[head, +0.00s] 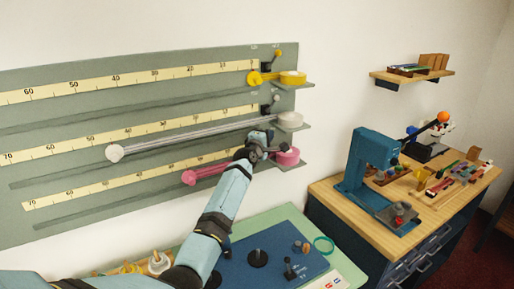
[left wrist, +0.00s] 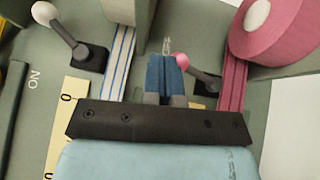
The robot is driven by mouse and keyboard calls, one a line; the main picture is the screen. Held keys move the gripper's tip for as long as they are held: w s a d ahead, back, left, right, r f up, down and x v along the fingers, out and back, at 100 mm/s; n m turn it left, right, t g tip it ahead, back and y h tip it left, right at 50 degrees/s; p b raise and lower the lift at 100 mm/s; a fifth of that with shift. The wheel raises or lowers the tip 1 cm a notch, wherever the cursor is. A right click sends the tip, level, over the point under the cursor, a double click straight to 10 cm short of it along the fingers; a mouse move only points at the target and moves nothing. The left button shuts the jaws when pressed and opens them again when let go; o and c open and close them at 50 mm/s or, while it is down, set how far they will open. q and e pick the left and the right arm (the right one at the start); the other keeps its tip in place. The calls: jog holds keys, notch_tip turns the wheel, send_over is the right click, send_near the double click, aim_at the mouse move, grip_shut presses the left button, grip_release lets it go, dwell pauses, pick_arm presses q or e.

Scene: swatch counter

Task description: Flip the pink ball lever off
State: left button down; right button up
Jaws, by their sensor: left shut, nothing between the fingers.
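The pink ball lever shows in the left wrist view, with its pink ball (left wrist: 181,60) on a short grey stem leaning from a dark base. The ball is right beside the blue fingertips of my left gripper (left wrist: 165,66); I cannot tell whether they touch. The fingers are shut with nothing between them. In the head view my left gripper (head: 262,144) is at the right end of the wall board, just left of the pink roll (head: 286,156), and I cannot make out the pink ball there. My right gripper is not in view.
A white ball lever (left wrist: 45,13) stands to the left in the wrist view. Pink ribbon (left wrist: 234,82) and the roll are close on the right. The yellow roll (head: 292,77) and white roll (head: 290,119) sit above on small shelves. A blue press (head: 368,151) stands on the right-hand counter.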

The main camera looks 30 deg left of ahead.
pick_arm(q)
jog(key=shift+w+d+b, duration=0.3)
jog(key=shift+w+d, duration=0.35)
jog(key=shift+w, duration=0.25)
jog(key=s+f+b, duration=0.1)
jog(key=s, duration=1.2)
jog(key=shift+s+d, duration=0.3)
jog(key=shift+s, duration=0.1)
